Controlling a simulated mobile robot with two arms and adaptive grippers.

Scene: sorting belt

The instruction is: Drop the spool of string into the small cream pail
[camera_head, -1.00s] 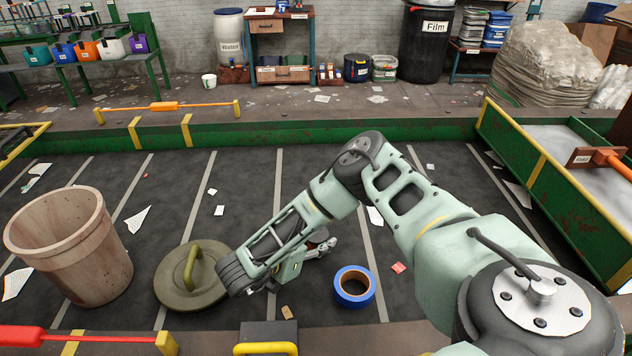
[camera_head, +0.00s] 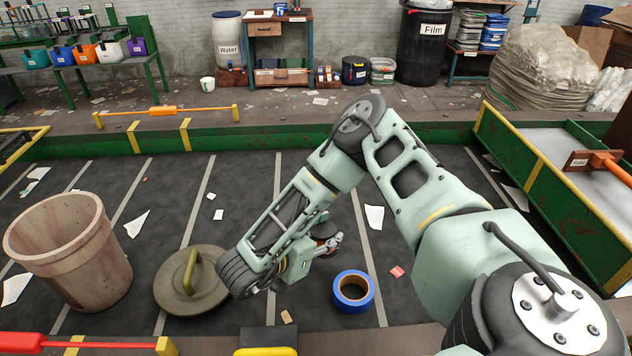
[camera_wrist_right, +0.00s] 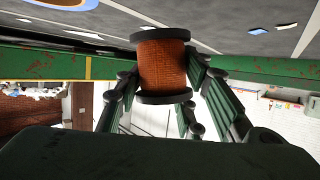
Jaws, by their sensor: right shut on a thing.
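The spool of string (camera_wrist_right: 163,62) is wound with orange-brown string between two dark flanges. It sits between the fingers of my right gripper (camera_wrist_right: 160,85), which is shut on it. In the head view the spool (camera_head: 325,231) is small and partly hidden by my right gripper (camera_head: 322,243), over the middle of the dark belt. A worn cream-beige pail (camera_head: 68,255), open at the top, stands on the belt at the far left, well away from the gripper. A smaller white pail (camera_head: 207,84) stands on the floor beyond the belt. My left gripper is not in view.
An olive round lid (camera_head: 190,290) with a handle lies between the beige pail and my right arm. A blue tape roll (camera_head: 353,291) lies on the belt just right of the gripper. Paper scraps are scattered about. A green rail (camera_head: 300,136) edges the belt's far side.

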